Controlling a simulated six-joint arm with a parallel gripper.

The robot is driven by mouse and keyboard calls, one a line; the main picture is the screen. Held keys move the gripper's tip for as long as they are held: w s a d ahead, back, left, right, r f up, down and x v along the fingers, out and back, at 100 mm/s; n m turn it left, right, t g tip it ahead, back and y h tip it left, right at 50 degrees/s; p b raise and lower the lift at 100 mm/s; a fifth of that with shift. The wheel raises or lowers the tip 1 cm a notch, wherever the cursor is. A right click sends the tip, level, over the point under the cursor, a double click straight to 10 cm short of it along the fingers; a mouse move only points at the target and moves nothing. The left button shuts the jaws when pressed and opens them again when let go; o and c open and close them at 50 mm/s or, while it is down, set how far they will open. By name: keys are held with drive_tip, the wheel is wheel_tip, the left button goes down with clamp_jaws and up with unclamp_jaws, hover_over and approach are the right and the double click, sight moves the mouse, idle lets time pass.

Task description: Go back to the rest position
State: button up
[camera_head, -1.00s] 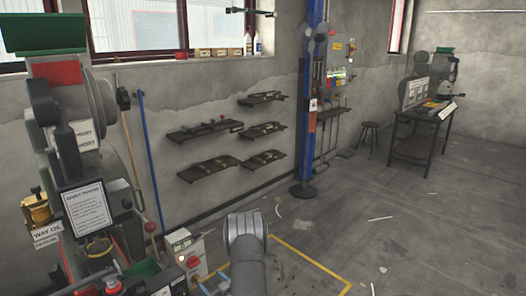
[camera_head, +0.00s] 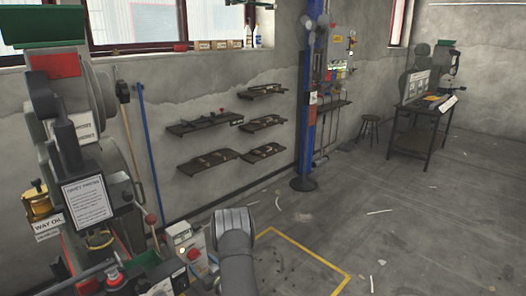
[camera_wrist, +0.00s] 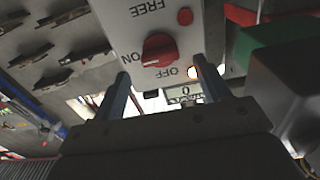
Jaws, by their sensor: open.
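My gripper (camera_wrist: 161,68) shows in the wrist view with its two fingers spread apart and nothing between them that it holds. Beyond the fingers is a pale control box (camera_wrist: 150,20) with a red knob (camera_wrist: 159,48) and labels reading FREE, ON and OFF, upside down in this view. A red button (camera_wrist: 185,16), a lit lamp (camera_wrist: 193,72) and a small display showing 0 (camera_wrist: 183,91) are close by. Whether a finger touches the box is not clear. In the head view the control box (camera_head: 180,232) stands just left of my arm; my fingers are hidden there.
Wall shelves (camera_head: 205,125) hold tools. A table (camera_head: 420,125) is at the back right. The floor (camera_head: 400,220) on the right is mostly clear.

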sight(196, 257)
drive_tip(key=x, duration=0.4)
drive_tip(key=shift+w+a, duration=0.2)
drive_tip(key=shift+n, duration=0.5)
drive_tip(key=v, duration=1.8)
drive_tip(key=w+a+m, duration=0.3)
drive_tip(key=w, duration=0.1)
drive_tip(key=w+a+m, duration=0.6)
drive_tip(key=w+a, duration=0.1)
drive_tip(key=shift+w+r+m, duration=0.2)
drive_tip(key=shift+w+m, duration=0.15)
drive_tip(key=shift+m, duration=0.05)
drive_tip(key=shift+w+a+r+m, duration=0.2)
drive_tip(key=shift+w+a+m, duration=0.45)
drive_tip(key=shift+a+m, duration=0.05)
